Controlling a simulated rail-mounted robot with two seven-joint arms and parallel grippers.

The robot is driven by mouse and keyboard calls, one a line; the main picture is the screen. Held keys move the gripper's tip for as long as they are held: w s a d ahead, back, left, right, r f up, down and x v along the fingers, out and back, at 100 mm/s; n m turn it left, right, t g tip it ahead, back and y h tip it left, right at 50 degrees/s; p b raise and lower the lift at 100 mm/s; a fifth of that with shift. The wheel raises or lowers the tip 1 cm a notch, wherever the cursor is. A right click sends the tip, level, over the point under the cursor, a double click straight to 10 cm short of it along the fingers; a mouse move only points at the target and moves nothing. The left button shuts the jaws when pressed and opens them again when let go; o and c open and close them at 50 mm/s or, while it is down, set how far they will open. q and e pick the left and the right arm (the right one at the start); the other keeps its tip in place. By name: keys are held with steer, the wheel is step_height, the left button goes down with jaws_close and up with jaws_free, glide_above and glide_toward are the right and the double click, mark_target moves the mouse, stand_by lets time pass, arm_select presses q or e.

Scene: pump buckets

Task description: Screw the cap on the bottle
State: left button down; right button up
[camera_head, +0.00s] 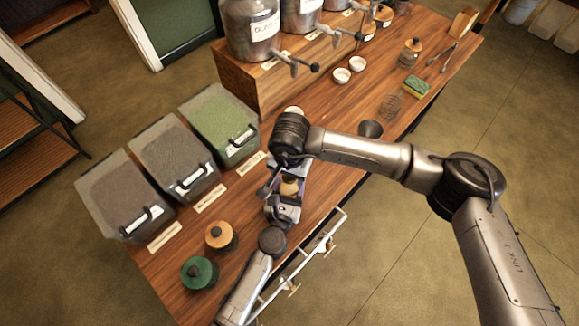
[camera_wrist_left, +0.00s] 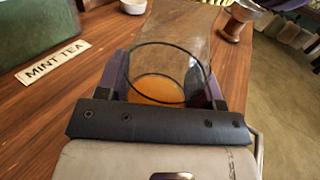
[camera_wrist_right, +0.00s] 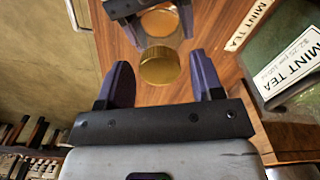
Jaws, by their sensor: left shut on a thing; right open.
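My left gripper (camera_wrist_left: 165,92) is shut on a clear glass bottle (camera_wrist_left: 185,45) with orange contents, between its purple fingers. The bottle also shows in the right wrist view (camera_wrist_right: 151,36), in front of the left gripper. A round gold cap (camera_wrist_right: 160,67) appears at the near end of the bottle. I cannot tell whether it is seated or threaded. My right gripper (camera_wrist_right: 162,78) is open, its fingers on either side of the cap with gaps visible. In the head view the right gripper (camera_head: 287,178) and left gripper (camera_head: 285,206) meet over the table, largely hiding bottle and cap.
The wooden table (camera_head: 330,180) holds three bins, with a green one (camera_head: 220,125) nearest the grippers. A wood-lidded jar (camera_head: 221,236) and a green-lidded jar (camera_head: 200,273) stand front left. A dark funnel-like cup (camera_head: 370,128) is right of them. A pale rail (camera_head: 310,255) runs along the near edge.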

steer(key=shift+c, duration=0.2)
steer(key=c, duration=0.9)
steer(key=m, duration=0.4)
steer(key=shift+f+m, duration=0.1)
steer(key=shift+m, duration=0.2)
steer(key=m, duration=1.1)
steer(key=shift+m, duration=0.4)
steer(key=m, duration=0.4)
steer(key=shift+m, duration=0.4)
steer(key=o, duration=1.1)
